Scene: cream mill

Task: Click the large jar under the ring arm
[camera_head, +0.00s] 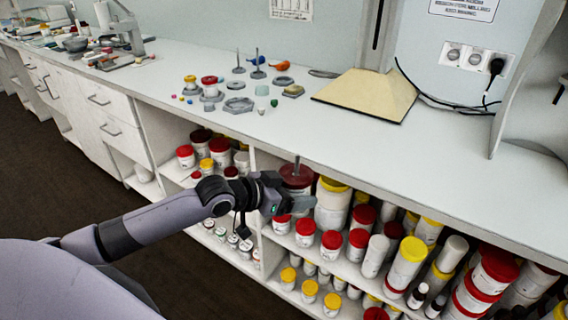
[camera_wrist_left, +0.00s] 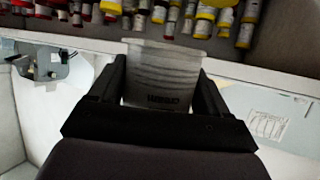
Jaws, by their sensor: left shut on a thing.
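My left gripper (camera_head: 291,202) is in front of the open shelving, just below the worktop's front edge. It is shut on the large jar (camera_head: 297,177), which has a dark red lid with a thin grey rod standing up through it. In the left wrist view the jar's pale, printed body (camera_wrist_left: 162,75) sits between the two black fingers of the left gripper (camera_wrist_left: 163,95), and its lid is hidden. A dark-slotted column (camera_head: 378,38) rises at the back of the worktop, its top out of view. I cannot make out a ring arm for certain. My right gripper is not in view.
The white worktop (camera_head: 330,140) has clear room in front. Small pots, discs and rods (camera_head: 238,88) stand left of a beige slab (camera_head: 368,95). Shelves below hold several red- and yellow-lidded jars (camera_head: 332,240). A socket with a black cable (camera_head: 495,66) is on the right wall.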

